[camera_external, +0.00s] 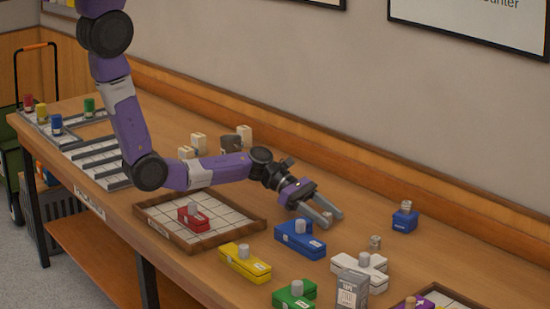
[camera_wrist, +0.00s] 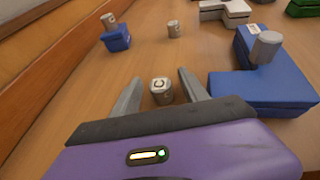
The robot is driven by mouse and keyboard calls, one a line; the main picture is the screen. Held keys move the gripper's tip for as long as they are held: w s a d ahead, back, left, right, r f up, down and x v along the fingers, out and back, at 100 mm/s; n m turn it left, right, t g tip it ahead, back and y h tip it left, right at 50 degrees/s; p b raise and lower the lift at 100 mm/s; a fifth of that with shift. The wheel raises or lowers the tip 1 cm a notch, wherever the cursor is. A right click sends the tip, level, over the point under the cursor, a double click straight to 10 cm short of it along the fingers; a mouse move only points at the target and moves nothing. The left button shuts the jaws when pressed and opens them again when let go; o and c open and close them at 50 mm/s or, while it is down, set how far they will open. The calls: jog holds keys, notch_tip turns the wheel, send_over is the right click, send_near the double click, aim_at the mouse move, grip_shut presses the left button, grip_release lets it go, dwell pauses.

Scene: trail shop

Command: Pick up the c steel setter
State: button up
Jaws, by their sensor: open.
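My gripper (camera_external: 333,218) is open and low over the table in the external view. In the wrist view, a small steel cylinder (camera_wrist: 161,92) stands upright between the two fingers of my gripper (camera_wrist: 160,79), with a gap on each side. Its pale top carries a dark rounded mark, too small to read surely as a letter. A second small steel cylinder (camera_wrist: 173,30) stands on the table farther off; it also shows in the external view (camera_external: 375,243). A third (camera_wrist: 108,20) stands on or just behind a small blue block (camera_wrist: 117,39). Its letter is not readable.
A large blue block with a grey knob (camera_wrist: 262,84) is close to the right finger. White (camera_external: 350,268), yellow (camera_external: 244,263) and green (camera_external: 294,296) knobbed blocks stand nearby. A wooden tray (camera_external: 172,234) holds a red block. The wall ledge (camera_external: 400,175) runs along the back.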

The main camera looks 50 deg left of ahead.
grip_shut()
jog(key=shift+r, duration=0.2)
